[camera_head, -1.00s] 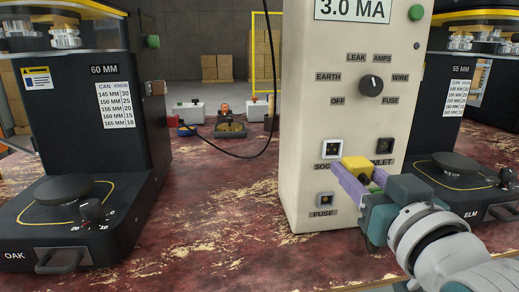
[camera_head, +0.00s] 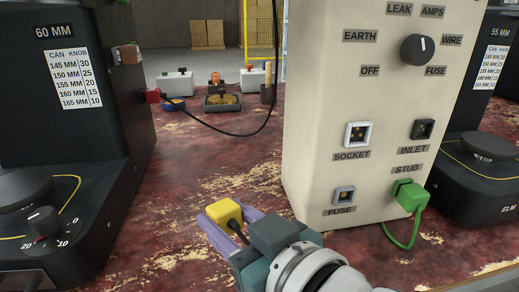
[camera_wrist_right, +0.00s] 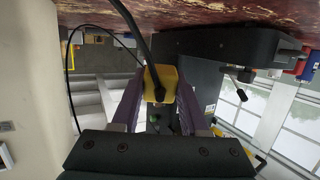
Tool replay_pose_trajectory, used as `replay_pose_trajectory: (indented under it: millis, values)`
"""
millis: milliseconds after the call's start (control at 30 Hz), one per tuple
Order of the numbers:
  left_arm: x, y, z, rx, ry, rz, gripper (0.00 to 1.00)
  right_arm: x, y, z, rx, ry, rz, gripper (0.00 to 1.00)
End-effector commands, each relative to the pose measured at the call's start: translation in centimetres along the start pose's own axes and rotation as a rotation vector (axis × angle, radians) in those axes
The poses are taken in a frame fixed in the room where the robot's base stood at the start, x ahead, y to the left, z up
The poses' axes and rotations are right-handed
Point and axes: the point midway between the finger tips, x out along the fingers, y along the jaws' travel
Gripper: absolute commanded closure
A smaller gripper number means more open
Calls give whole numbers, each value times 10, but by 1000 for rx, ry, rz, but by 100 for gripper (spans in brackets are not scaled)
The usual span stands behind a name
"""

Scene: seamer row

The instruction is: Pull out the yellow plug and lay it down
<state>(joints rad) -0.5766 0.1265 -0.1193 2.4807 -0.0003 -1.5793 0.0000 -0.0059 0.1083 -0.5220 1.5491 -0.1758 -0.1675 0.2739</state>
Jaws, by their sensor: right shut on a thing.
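The yellow plug (camera_head: 224,212) is held between the purple fingers of my right gripper (camera_head: 232,222), in front of and left of the cream tester box (camera_head: 315,110). The plug is clear of the box, over the worn red bench top. In the right wrist view the yellow plug (camera_wrist_right: 160,85) sits between the fingertips, with a black cord running from it. The socket (camera_head: 358,134) on the box's front face shows empty. My left gripper is not in view.
A green plug (camera_head: 409,195) with a green cord sits at the stud. The inlet (camera_head: 422,129) and fuse holder (camera_head: 344,196) are on the same face. Black seamers stand left (camera_head: 60,110) and right (camera_head: 480,150). Open red bench top (camera_head: 190,180) lies between the left seamer and the box.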

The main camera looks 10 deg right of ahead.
Motion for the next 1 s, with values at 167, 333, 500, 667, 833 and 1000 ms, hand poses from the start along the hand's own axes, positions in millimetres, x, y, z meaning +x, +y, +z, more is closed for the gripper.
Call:
replay_pose_trajectory:
  millis: [167,333,500,667,833,1000]
  values:
    - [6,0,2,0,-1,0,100,2,-10,12,-7,-9,-30,100]
    - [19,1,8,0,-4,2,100,5,-10,24,-7,-9,-28,100]
    - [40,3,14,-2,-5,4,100,10,-10,44,-8,-8,-28,100]
    - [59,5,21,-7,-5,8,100,14,-9,62,-8,-7,-27,100]
    - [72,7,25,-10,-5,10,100,17,-9,73,-7,-6,-27,100]
    - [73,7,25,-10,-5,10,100,17,-9,74,-6,-7,-27,100]
